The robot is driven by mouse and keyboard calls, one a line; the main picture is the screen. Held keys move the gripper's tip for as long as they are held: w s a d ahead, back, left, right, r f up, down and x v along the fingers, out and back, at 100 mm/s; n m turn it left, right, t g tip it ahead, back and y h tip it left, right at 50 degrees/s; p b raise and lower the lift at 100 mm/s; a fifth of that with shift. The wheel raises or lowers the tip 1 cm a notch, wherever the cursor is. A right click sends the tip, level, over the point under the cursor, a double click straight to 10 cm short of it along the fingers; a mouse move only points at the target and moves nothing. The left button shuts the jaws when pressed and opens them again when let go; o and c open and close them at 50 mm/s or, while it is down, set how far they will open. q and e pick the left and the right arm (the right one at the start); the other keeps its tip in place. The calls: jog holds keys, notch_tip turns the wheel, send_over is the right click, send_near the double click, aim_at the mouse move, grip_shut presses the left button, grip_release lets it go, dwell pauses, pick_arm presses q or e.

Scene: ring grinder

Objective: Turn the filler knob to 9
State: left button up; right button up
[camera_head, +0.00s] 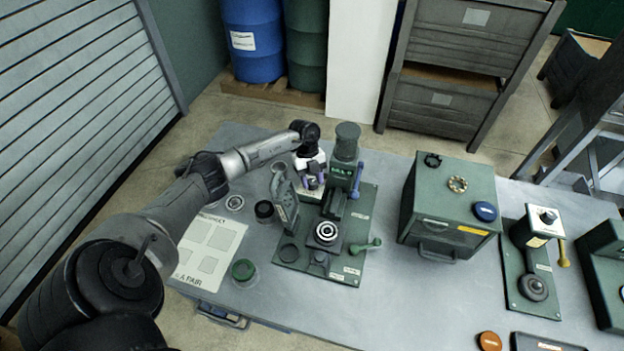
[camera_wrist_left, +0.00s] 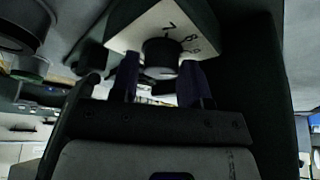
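The filler knob (camera_wrist_left: 161,58) is a dark round knob on a pale dial plate (camera_wrist_left: 178,22) in the left wrist view. In the head view my left gripper (camera_head: 311,181) is at the back of the table, just left of the green ring grinder (camera_head: 345,160), and hides most of the filler. My right gripper is not in view.
The grinder's base carries a ring on a block (camera_head: 326,232) and a green handle (camera_head: 366,246). A green drawer cabinet (camera_head: 448,207) stands to the right. A white sheet (camera_head: 209,248) and small round parts lie on the left of the table (camera_head: 420,300).

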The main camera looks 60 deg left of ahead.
pick_arm(q)
jog(key=o, duration=0.3)
jog(key=v, duration=1.3)
jog(key=shift+a+r+b, duration=0.15)
jog(key=shift+r+b, duration=0.2)
jog(key=shift+r, duration=0.05)
jog(key=shift+w, duration=0.1)
